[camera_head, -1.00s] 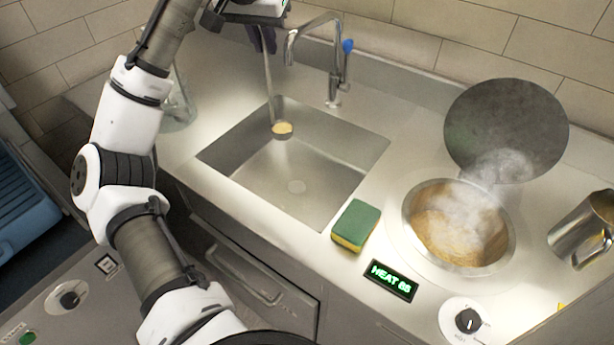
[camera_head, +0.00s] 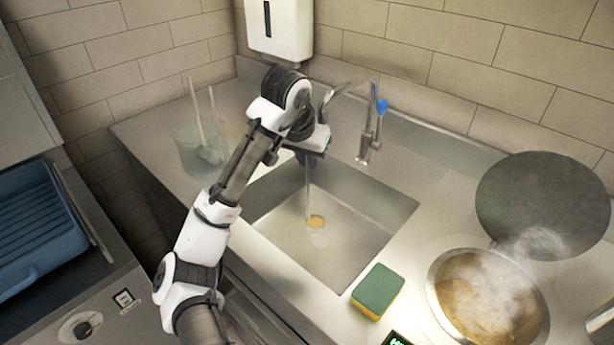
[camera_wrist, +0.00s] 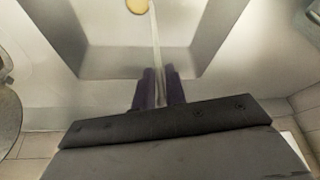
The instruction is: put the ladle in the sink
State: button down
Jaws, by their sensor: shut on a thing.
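The ladle (camera_head: 308,192) hangs upright with its handle up and its bowl (camera_head: 316,221) low, inside the outline of the sink. The bowl holds yellowish-brown sauce; I cannot tell whether it touches the sink floor. My gripper (camera_head: 309,158) is shut on the top of the handle, above the sink's back left part. In the wrist view the dark fingers (camera_wrist: 159,90) pinch the handle (camera_wrist: 155,40), and the bowl (camera_wrist: 137,6) is cut by the top edge. The steel sink (camera_head: 372,213) is a square basin, otherwise empty apart from its drain.
A faucet (camera_head: 370,130) with a blue knob stands behind the sink. A green and yellow sponge (camera_head: 377,291) lies at its front right. A steaming sauce well (camera_head: 440,300) with a round lid (camera_head: 545,200) behind is at right. A clear container (camera_head: 190,150) with utensils stands at left.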

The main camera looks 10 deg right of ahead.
jog(key=shift+f, duration=2.7)
jog(key=shift+f, duration=0.55)
jog(key=shift+f+b, duration=0.1)
jog(key=shift+b, duration=0.2)
jog(key=c, duration=1.4)
grip_release()
jog(key=shift+c, duration=0.2)
jog(key=v, duration=1.3)
jog(key=shift+w+d, duration=0.1)
jog(key=shift+d, duration=0.05)
